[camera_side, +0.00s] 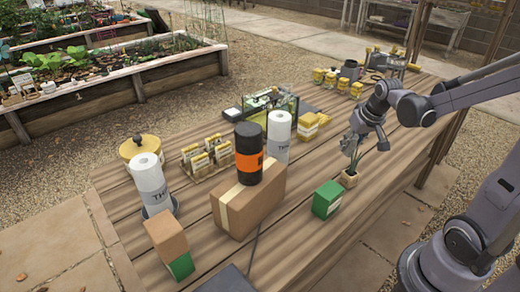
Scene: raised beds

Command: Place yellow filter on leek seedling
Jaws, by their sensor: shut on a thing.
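The leek seedling (356,160) shows thin green leaves above a small tan square pot (349,179), right of the table's middle. My gripper (351,150) is at the leaves, pointing down, and appears shut on the seedling. The fingertips are small and partly merge with the leaves, so the exact contact is hard to see. I cannot tell whether the pot touches the table. No yellow shows between my fingers. I cannot tell which yellow thing is the filter; small yellow boxes (308,126) stand left of my gripper, farther back.
A green box (327,199) stands close in front of the pot. A cardboard box (248,205) carries a black and orange cylinder (249,153). White rolls (151,183), a rack of yellow packets (208,158) and yellow-lidded jars (331,79) also stand on the wooden table (300,255).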

